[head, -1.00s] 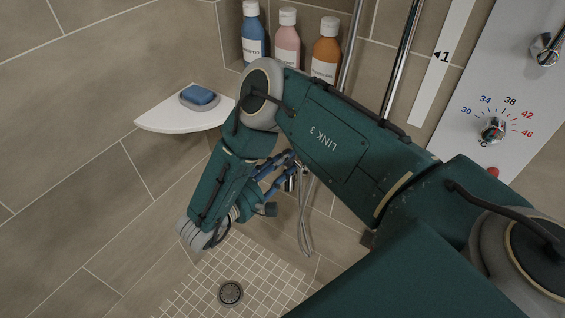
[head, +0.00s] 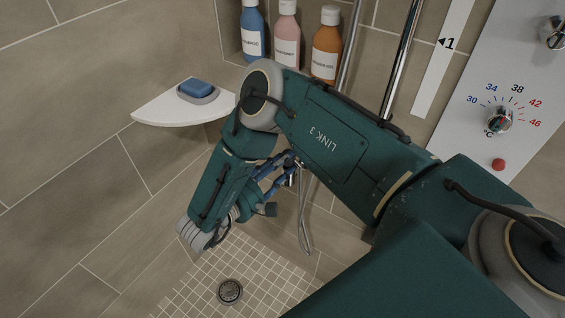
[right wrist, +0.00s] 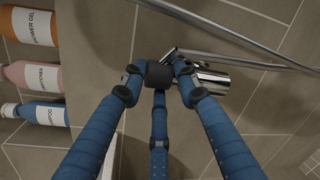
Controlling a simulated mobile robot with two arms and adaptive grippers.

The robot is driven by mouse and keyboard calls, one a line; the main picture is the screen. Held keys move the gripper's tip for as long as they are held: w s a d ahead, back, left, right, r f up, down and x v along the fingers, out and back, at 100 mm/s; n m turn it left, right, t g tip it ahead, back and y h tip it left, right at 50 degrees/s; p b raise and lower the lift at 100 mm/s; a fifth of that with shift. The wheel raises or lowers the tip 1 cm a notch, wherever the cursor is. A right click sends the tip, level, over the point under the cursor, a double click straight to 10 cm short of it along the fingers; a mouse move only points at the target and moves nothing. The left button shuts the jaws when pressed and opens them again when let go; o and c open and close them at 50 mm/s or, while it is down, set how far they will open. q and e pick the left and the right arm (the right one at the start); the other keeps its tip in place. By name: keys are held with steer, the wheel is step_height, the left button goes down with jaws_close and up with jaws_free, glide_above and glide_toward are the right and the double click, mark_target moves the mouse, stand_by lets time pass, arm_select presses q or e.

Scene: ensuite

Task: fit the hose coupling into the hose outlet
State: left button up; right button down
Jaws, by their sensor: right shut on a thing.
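My right gripper (head: 284,170) is at the lower wall in the head view, partly behind my own arm. In the right wrist view its three blue fingers (right wrist: 159,76) are closed together at the tips. They are shut on what appears to be the hose coupling, a small chrome end (right wrist: 169,53) mostly hidden by the fingertips. A thin metal hose (head: 305,235) hangs in a loop below the gripper in the head view. A chrome fitting, apparently the hose outlet (right wrist: 212,78), lies just right of the fingertips in the wrist view. I cannot tell whether they touch. My left gripper is out of view.
A white corner shelf (head: 160,115) carries a blue soap (head: 196,88). Several bottles, including an orange one (head: 326,46), stand in the niche above. A chrome rail (head: 402,62) and white control panel (head: 520,80) are at the right. The tiled floor around the drain (head: 230,291) is clear.

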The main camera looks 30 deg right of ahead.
steer(key=shift+f, duration=0.35)
steer(key=shift+s+f+b, duration=0.1)
steer(key=shift+f+b, duration=0.1)
steer(key=shift+b, duration=0.2)
steer(key=c, duration=1.5)
jaws_free()
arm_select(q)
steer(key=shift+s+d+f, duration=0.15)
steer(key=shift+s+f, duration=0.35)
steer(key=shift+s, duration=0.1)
arm_select(e)
steer(key=shift+o, duration=1.4)
steer(key=shift+f, duration=0.1)
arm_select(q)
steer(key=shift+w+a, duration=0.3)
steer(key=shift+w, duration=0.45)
arm_select(e)
steer(key=v, duration=0.7)
steer(key=shift+s+a+r, duration=0.2)
steer(key=shift+a+r, duration=0.05)
steer(key=shift+a, duration=0.1)
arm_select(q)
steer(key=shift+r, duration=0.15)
arm_select(e)
steer(key=shift+r, duration=0.1)
